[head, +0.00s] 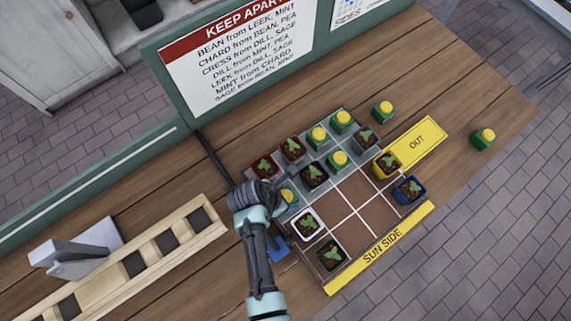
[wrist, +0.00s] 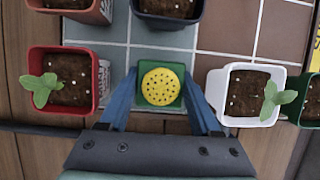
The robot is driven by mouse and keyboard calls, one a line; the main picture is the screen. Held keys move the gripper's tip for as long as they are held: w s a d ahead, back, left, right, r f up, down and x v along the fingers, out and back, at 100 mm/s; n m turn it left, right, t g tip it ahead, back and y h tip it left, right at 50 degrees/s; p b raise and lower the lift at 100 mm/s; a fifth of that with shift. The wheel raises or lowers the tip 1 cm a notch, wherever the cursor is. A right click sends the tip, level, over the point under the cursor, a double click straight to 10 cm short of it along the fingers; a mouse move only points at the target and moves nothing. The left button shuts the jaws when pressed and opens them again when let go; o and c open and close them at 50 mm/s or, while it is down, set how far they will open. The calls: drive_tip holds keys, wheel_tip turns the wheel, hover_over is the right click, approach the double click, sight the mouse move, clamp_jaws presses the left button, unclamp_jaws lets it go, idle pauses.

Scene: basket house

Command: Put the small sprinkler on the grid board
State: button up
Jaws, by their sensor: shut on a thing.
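The small sprinkler (wrist: 161,87) is a green block with a round yellow perforated top. My gripper (wrist: 160,80) is shut on it, one blue finger on each side. In the head view the sprinkler (head: 288,194) shows partly behind my gripper (head: 283,197). It is upright over a blue-grey cell in the near-left edge row of the grid board (head: 368,215), between a red pot (wrist: 63,82) and a white pot (wrist: 245,95). I cannot tell whether its base touches the board. The board has blue-grey and brown cells.
Several similar sprinklers stand on the board, such as one (head: 338,160); another (head: 484,138) is at the table's right. A black pot (head: 314,174) and a blue pot (head: 408,187) stand on cells. A yellow OUT mat (head: 418,142) lies beside the board. Some brown cells are bare.

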drive_tip(key=shift+f, duration=0.15)
drive_tip(key=o, duration=1.5)
